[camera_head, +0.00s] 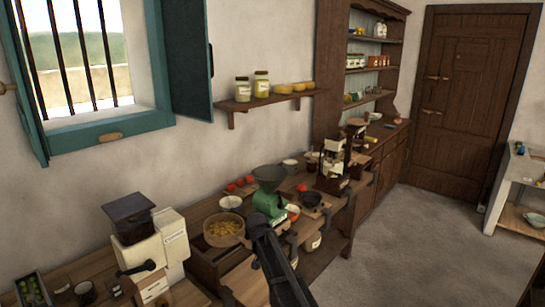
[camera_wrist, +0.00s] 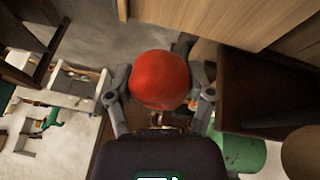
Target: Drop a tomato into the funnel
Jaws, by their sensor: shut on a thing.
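A round red tomato (camera_wrist: 160,78) is held between the two fingers of my gripper (camera_wrist: 162,92) in the wrist view. In the head view my dark arm reaches up from the bottom edge to just in front of the green mill (camera_head: 268,202); the held tomato cannot be made out there. The grey-green funnel (camera_head: 269,173) sits wide side up on top of the mill. A green part (camera_wrist: 238,152) shows at the lower right of the wrist view. Several loose tomatoes (camera_head: 240,183) lie on the counter behind and left of the funnel.
A wooden bowl of yellowish food (camera_head: 224,229) and a white bowl (camera_head: 231,202) stand left of the mill. A coffee grinder (camera_head: 150,240) is at the near left. A dark pan (camera_head: 312,199) and a cream machine (camera_head: 335,165) stand to the right. The floor is clear.

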